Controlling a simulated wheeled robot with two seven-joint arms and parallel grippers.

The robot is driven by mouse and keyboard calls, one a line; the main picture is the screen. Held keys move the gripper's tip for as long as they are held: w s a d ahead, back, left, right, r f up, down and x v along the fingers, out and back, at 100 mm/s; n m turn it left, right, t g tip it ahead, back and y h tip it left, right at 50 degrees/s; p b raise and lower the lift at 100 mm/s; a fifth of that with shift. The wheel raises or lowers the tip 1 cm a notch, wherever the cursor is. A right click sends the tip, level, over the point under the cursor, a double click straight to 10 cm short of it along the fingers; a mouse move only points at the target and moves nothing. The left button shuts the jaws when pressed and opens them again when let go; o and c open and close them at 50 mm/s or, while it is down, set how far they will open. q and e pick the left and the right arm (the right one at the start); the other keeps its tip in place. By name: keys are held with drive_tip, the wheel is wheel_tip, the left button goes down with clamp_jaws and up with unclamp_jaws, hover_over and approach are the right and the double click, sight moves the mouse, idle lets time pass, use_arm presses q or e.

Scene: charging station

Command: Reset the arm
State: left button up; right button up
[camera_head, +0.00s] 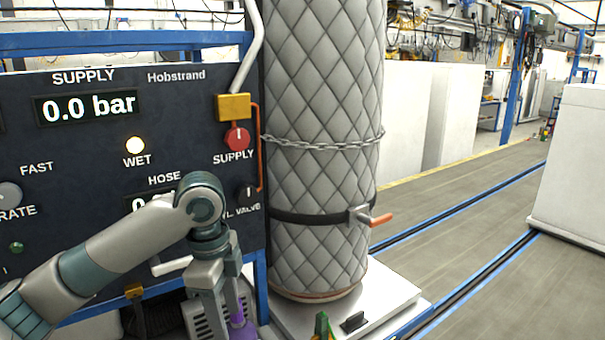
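My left arm (110,250) comes in from the left and bends down at a grey-teal joint in front of the control panel (90,120). My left gripper (218,305) hangs below that joint at the bottom edge of the view. Its fingertips cannot be made out, so its opening does not show. A purple part (238,318) shows right beside it; whether it is held cannot be told. My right arm and gripper are not in view.
The panel reads 0.0 bar supply, with a lit WET lamp (135,145) and a red supply knob (237,139). A quilted cylinder (320,100), chained and strapped, stands on a pale platform (390,305) right of my arm. Open floor (480,220) lies further right, before a white block (570,160).

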use_arm(q)
drive_tip(key=s+d+f+n+t+h, duration=0.1)
drive_tip(key=s+d+f+n, duration=0.15)
drive_tip(key=f, duration=0.55)
drive_tip(key=s+d+f+n+h, duration=0.2)
drive_tip(key=s+d+f, duration=0.15)
drive_tip(key=f, duration=0.35)
drive_tip(key=s+d+f+n+t+h, duration=0.15)
drive_tip(key=s+f, duration=0.25)
drive_tip(key=f, duration=0.4)
drive_tip(key=s+a+f+n+y, duration=0.3)
drive_tip(key=s+a+f+n, duration=0.4)
drive_tip(key=s, duration=0.4)
drive_tip(key=s+a+f+n+y, duration=0.2)
drive_tip(key=s+a+f+n, duration=0.2)
drive_tip(key=s+a, duration=0.55)
drive_tip(key=s+f+b+x, duration=0.1)
drive_tip(key=s+b+x, duration=0.15)
drive_tip(key=x, duration=1.25)
drive_tip(key=s+a+f+b+x, duration=0.15)
drive_tip(key=s+x, duration=0.25)
drive_tip(key=x, duration=1.1)
drive_tip(key=s+a+f+g+b, duration=0.1)
drive_tip(key=s+f+b, duration=0.4)
drive_tip(key=s+f, duration=1.5)
wheel_tip(320, 180, down, 3)
drive_tip(key=shift+a+f+g, duration=0.15)
drive_tip(key=shift+a+g, duration=0.2)
drive_tip(key=shift+a, duration=0.05)
